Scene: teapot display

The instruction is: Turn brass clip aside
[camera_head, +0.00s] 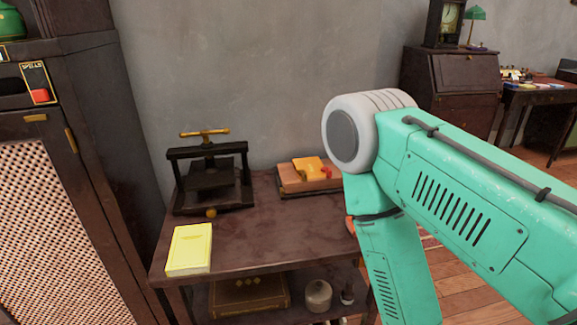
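I cannot tell for sure which piece is the brass clip. Two small brass pieces sit on the dark cabinet at the left: a flat brass plate (36,118) near the top of its front and a narrow upright brass piece (71,140) at its front edge. A green teapot (10,22), cut off by the frame, stands at the top left. My teal right arm comes in from the right, bends at a grey joint and runs down out of the frame. Neither gripper shows.
A dark wooden table (270,225) holds a black press (210,178) with a brass handle, a yellow book (190,249) and a wooden box (303,180). Its lower shelf holds a case (248,295) and a jar (318,295). My arm hides the table's right side.

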